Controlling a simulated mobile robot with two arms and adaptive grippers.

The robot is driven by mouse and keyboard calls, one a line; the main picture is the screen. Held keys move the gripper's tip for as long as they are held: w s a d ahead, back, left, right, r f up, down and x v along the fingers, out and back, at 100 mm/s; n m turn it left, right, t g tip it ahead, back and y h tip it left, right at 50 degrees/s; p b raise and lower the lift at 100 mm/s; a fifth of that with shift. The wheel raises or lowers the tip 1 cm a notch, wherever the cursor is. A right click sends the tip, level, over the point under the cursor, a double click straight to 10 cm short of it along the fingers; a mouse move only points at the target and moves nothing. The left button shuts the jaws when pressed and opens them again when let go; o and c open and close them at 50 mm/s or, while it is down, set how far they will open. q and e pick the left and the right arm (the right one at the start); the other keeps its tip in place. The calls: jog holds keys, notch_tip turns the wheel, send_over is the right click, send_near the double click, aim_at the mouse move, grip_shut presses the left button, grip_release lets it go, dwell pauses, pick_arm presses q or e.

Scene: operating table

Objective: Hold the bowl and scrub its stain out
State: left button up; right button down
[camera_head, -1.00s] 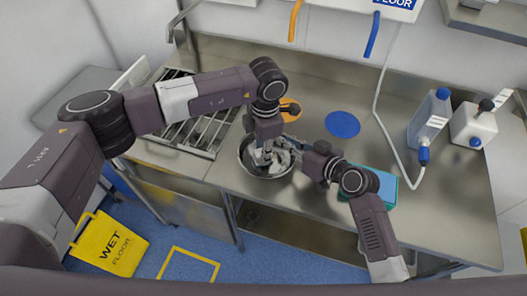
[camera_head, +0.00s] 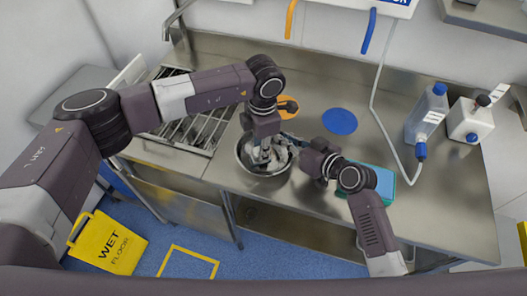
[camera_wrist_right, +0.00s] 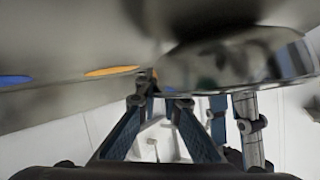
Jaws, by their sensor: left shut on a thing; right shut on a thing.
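The shiny metal bowl (camera_head: 242,160) stands near the front edge of the steel table, left of middle. It also fills the upper right of the right wrist view (camera_wrist_right: 235,65). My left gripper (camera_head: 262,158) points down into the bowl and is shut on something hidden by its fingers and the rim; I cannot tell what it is. The stain is hidden too. My right gripper (camera_head: 297,150) is at the bowl's right side, shut on its rim. In the right wrist view its blue fingers (camera_wrist_right: 160,97) meet near the rim.
An orange dish (camera_head: 290,112) with a dark item lies behind the bowl. A blue disc (camera_head: 340,121) lies to the right. A teal tray (camera_head: 385,185) sits beyond my right wrist. Bottles (camera_head: 427,115) stand at the right; a metal rack (camera_head: 195,125) is at the left.

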pick_arm(q)
jog(key=shift+w+a+f, duration=0.1)
jog(key=shift+w+a, duration=0.1)
pick_arm(e)
jog(key=shift+f, duration=0.1)
pick_arm(q)
jog(key=shift+s+d, duration=0.4)
jog(key=shift+s, duration=0.05)
jog(key=shift+d+r, duration=0.15)
jog(key=shift+r, duration=3.45)
pick_arm(e)
jog(key=c, duration=2)
grip_release()
